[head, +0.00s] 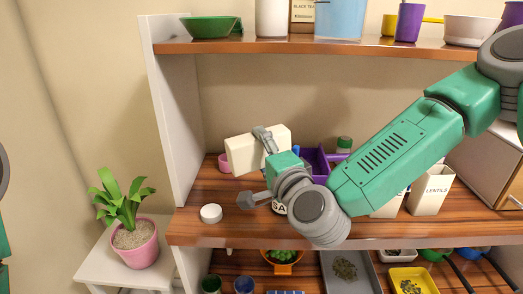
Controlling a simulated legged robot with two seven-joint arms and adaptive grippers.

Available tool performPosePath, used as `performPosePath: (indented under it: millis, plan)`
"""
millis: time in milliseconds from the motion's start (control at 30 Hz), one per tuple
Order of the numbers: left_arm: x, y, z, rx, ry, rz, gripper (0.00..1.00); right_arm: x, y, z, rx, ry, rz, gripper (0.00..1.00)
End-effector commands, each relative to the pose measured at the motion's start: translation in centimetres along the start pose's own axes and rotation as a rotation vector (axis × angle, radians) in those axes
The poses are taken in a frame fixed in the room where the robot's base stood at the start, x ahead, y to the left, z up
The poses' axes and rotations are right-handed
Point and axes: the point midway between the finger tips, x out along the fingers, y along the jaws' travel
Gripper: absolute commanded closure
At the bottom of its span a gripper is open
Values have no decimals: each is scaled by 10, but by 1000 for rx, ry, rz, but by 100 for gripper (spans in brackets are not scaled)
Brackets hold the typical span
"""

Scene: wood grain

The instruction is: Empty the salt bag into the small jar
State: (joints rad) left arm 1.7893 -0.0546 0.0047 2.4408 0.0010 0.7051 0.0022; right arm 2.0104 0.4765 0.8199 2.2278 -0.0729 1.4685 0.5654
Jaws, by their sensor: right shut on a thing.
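My right gripper (257,168) is shut on a cream bag (245,153), which I take to be the salt bag. It holds the bag tilted on its side above the middle shelf; no label shows on the visible face. Below the gripper, a white label reading "SA" (279,208) shows, probably on the small jar; the wrist hides most of it, including any opening. A round white lid (211,213) lies on the shelf to the left. Whether salt is flowing cannot be seen. Only a bit of my left arm shows at the left edge; its gripper is out of view.
A lentils bag (432,193) stands at the right. The upper shelf (260,45) overhangs. A potted plant (132,243) stands at the left. The shelf's front left is mostly clear.

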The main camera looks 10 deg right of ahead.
Motion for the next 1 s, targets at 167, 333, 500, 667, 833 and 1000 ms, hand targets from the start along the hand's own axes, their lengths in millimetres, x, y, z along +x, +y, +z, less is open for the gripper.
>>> performPosePath:
  millis: [167,333,500,667,833,1000]
  plan:
    - [0,0,0,0,0,0,2,0,0,0,0,0,-1,70]
    - [0,0,0,0,0,0,2,0,-2,-1,21,1,-1,70]
    - [1,0,0,0,0,0,2,0,-3,-2,46,0,-1,70]
    - [1,0,0,0,0,0,2,0,-3,-2,45,0,-1,70]
    - [1,0,0,0,0,0,2,0,-3,-2,45,0,0,70]
    - [-16,0,-1,0,0,0,2,0,-14,3,-111,-5,-2,70]
